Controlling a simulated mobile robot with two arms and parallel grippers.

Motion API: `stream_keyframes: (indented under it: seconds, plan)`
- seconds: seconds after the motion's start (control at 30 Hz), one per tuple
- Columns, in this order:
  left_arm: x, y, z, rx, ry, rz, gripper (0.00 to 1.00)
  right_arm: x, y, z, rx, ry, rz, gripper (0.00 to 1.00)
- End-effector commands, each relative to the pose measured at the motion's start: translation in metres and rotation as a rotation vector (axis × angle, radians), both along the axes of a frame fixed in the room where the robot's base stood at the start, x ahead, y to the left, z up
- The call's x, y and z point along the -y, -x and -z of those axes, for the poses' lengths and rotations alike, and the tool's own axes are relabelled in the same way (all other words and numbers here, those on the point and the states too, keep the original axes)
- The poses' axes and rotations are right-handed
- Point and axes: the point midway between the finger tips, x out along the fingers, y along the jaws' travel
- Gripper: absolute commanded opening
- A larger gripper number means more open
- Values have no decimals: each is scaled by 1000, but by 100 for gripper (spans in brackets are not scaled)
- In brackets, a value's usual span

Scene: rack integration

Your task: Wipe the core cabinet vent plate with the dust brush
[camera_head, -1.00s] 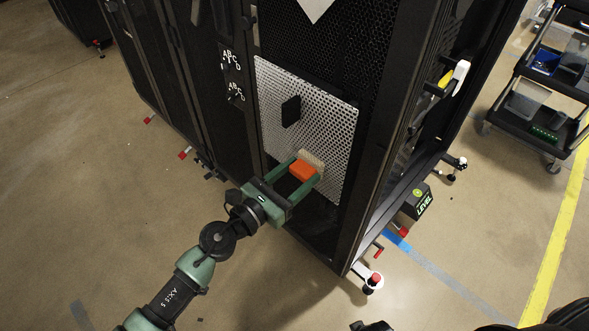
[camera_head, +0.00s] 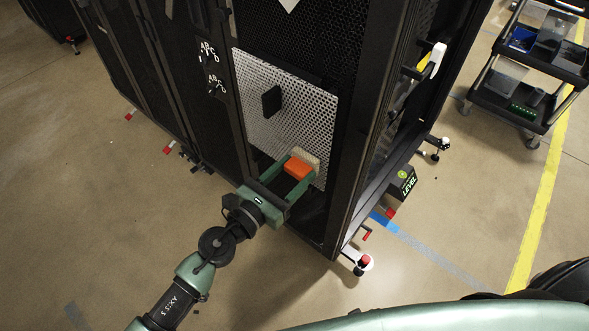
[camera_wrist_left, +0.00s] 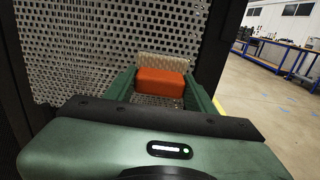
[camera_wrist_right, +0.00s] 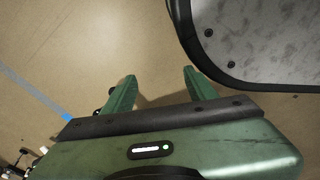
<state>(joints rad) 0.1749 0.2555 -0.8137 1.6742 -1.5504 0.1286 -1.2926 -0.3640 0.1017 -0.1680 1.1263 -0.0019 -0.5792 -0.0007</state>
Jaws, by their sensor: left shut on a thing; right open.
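The silver perforated vent plate (camera_head: 285,112) is on the front of the black core cabinet, with a small black block on its upper part. My left gripper (camera_head: 296,170) is shut on the dust brush (camera_head: 298,167), gripping its orange body. The brush's pale bristles face the lower right part of the plate, touching or very close to it. In the left wrist view the orange dust brush (camera_wrist_left: 160,82) sits between the green fingers, its bristles against the plate (camera_wrist_left: 95,45). My right gripper (camera_wrist_right: 156,90) is open and empty above the floor in the right wrist view.
A black cart (camera_head: 530,85) with bins stands at the upper right. A black box marked LEVEL (camera_head: 402,184) lies on the floor beside the cabinet. Cabinet feet with red parts stick out at the base. The floor left of the cabinet is clear.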

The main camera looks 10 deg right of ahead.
Motion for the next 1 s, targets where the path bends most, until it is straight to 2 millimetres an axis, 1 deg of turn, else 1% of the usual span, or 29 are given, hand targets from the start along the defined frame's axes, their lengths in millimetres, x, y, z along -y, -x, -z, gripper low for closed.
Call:
stream_keyframes:
  seconds: [0.03,0.2,0.4,0.5,0.6,0.7,0.9,1.0]
  plan:
    - [-4,3,1,0,-1,-1,22,-4,6,2,-12,-6,-1,72]
    - [-18,13,2,0,-1,-1,22,2,2,2,-11,3,2,72]
    - [-35,25,2,-1,-1,-1,22,2,0,0,-19,5,3,72]
    - [-41,30,1,-1,-1,-1,22,0,-4,-5,-18,3,4,72]
    - [-45,32,0,0,0,-1,22,-5,-7,-10,-12,-3,2,72]
    - [-46,33,-1,1,1,-1,22,-6,-7,-12,-11,-4,2,72]
    - [-46,33,0,1,1,-1,22,-6,-7,-12,-11,-5,3,72]
    - [-49,36,1,0,-1,-1,22,-6,-8,-11,-12,-4,3,72]
